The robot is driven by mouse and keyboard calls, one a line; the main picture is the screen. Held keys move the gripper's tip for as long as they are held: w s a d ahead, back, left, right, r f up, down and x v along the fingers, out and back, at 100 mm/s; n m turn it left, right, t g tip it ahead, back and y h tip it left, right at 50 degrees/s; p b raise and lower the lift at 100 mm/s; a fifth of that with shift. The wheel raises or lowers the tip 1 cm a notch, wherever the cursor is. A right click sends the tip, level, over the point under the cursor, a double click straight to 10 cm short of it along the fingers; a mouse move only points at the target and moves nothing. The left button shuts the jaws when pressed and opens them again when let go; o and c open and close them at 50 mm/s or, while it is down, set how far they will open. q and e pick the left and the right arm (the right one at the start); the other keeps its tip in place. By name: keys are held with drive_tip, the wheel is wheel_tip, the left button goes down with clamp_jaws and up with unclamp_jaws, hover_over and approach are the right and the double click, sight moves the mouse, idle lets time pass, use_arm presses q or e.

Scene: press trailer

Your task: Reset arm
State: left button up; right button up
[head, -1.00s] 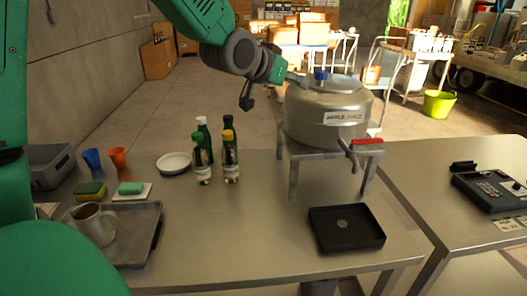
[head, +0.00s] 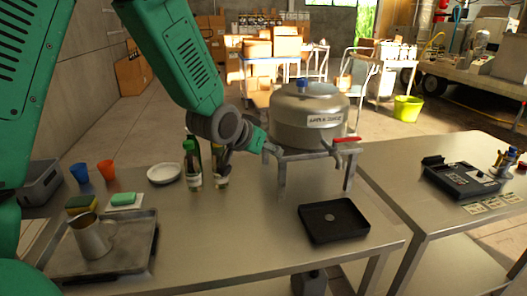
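My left arm comes in from the upper left. Its gripper (head: 246,156) is low over the table, between the bottles and the apple juice tank's stand. I cannot make out whether its fingers are open or shut, and I see nothing clearly held. A green-capped bottle (head: 193,168) stands upright left of it. Another bottle (head: 221,180) is partly hidden behind the wrist and a dark part of the gripper. The silver tank (head: 309,112) with a blue cap sits on a metal stand (head: 316,156) with a red-handled tap (head: 346,140). My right gripper is not in view.
A black tray (head: 333,233) lies at the table's front right. A metal tray (head: 130,268) with a steel jug (head: 90,238) is at left, near a sponge (head: 81,204), cups and a white plate (head: 164,174). The table's middle front is clear. A card terminal (head: 458,178) sits on the right table.

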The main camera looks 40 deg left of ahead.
use_arm(q)
drive_tip(key=shift+s, duration=0.15)
idle(0.3)
drive_tip(key=shift+f, duration=0.15)
drive_tip(key=s+d+f+g, duration=0.2)
drive_tip(key=s+f, duration=0.3)
drive_tip(key=f, duration=0.3)
drive_tip(key=s+d+f+g, duration=0.1)
drive_tip(key=s+f+g, duration=0.1)
drive_tip(key=s+f, duration=0.3)
drive_tip(key=s+d+f+g, duration=0.1)
drive_tip(key=s+f, duration=0.4)
drive_tip(key=f, duration=0.6)
drive_tip(key=shift+s+d+g+h, duration=0.2)
drive_tip(key=shift+d+g+h, duration=0.15)
drive_tip(key=shift+d, duration=0.45)
drive_tip(key=s+d+f+g, duration=0.2)
drive_tip(key=s+f, duration=0.3)
drive_tip(key=s, duration=0.5)
drive_tip(key=s+d+f+g, duration=0.25)
drive_tip(key=s+f, duration=0.25)
drive_tip(key=s, duration=0.6)
wheel_tip(320, 180, down, 12)
drive_tip(key=w+m+b, duration=0.1)
drive_tip(key=w+b, duration=0.2)
drive_tip(key=b, duration=0.9)
drive_tip(key=shift+b, duration=0.4)
drive_tip(key=shift+s, duration=0.1)
